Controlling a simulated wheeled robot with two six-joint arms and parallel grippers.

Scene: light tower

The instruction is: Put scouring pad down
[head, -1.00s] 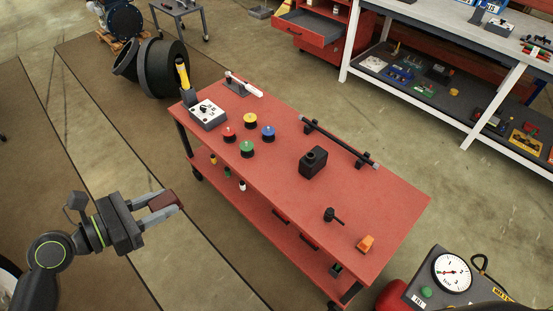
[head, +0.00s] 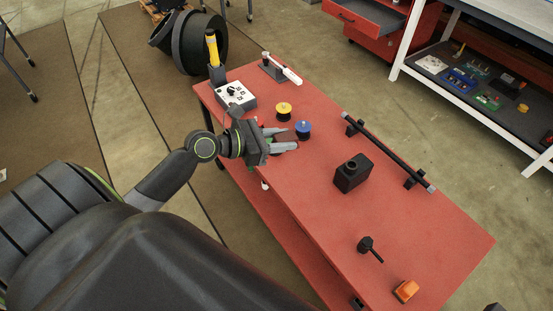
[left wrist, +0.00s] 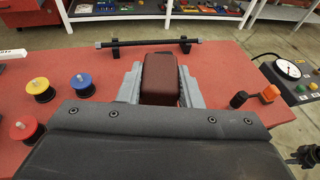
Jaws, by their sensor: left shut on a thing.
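My left gripper (head: 284,140) is shut on the scouring pad (left wrist: 162,78), a dark red-brown block. In the left wrist view the pad sits between the two grey fingers (left wrist: 160,82). In the head view the gripper is over the left part of the red cart top (head: 330,215), beside the blue knob (head: 303,127). I cannot tell whether the pad touches the cart top. My right gripper is not in view.
On the cart are a yellow knob (head: 284,108), a white switch box (head: 236,96), a black box (head: 352,174), a black bar on stands (head: 388,149), a black knob with a handle (head: 368,247) and an orange block (head: 406,291).

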